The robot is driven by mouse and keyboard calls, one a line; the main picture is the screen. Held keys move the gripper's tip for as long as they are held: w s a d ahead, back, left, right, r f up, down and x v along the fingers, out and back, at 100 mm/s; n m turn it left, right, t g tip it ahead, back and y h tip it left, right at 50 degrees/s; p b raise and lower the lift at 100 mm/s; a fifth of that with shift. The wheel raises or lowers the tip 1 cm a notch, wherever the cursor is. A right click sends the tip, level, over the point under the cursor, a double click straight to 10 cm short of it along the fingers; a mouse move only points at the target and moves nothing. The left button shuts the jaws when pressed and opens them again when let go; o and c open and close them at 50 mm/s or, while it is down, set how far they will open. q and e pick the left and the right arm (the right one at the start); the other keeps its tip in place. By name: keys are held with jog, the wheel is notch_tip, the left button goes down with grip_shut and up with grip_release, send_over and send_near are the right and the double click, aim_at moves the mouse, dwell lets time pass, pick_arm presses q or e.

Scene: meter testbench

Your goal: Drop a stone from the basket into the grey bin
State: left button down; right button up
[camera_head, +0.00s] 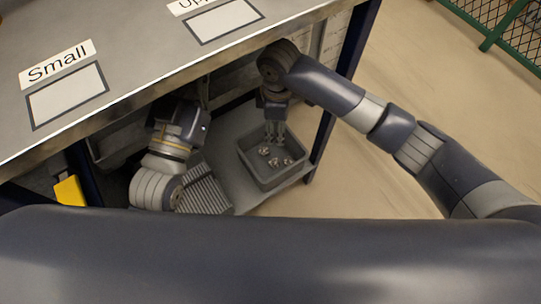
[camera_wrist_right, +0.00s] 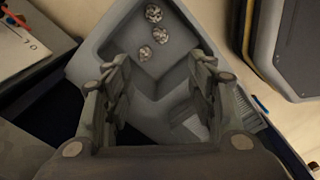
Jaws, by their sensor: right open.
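A grey open container (camera_head: 248,165), which I take to be the basket, stands on the lower shelf under the bench and holds a few pale, mottled stones (camera_head: 274,161). My right gripper (camera_head: 275,139) points down at this container and is open. In the right wrist view, its fingers (camera_wrist_right: 158,98) are spread over the container (camera_wrist_right: 88,57) with nothing between them. Three stones (camera_wrist_right: 145,53) lie apart at the container's far end, beyond the fingertips. My left arm is under the bench edge, and its gripper is hidden. I cannot clearly identify a separate grey bin.
The metal bench top (camera_head: 130,50) with a "Small" label (camera_head: 56,64) overhangs the shelf. A dark blue bench leg (camera_head: 322,132) stands close right of the container. A ribbed grey piece (camera_head: 204,191) lies left of it. The floor (camera_head: 420,70) to the right is clear.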

notch_tip(320, 180, up, 5)
jog(key=shift+r, duration=0.2)
dwell(0.5)
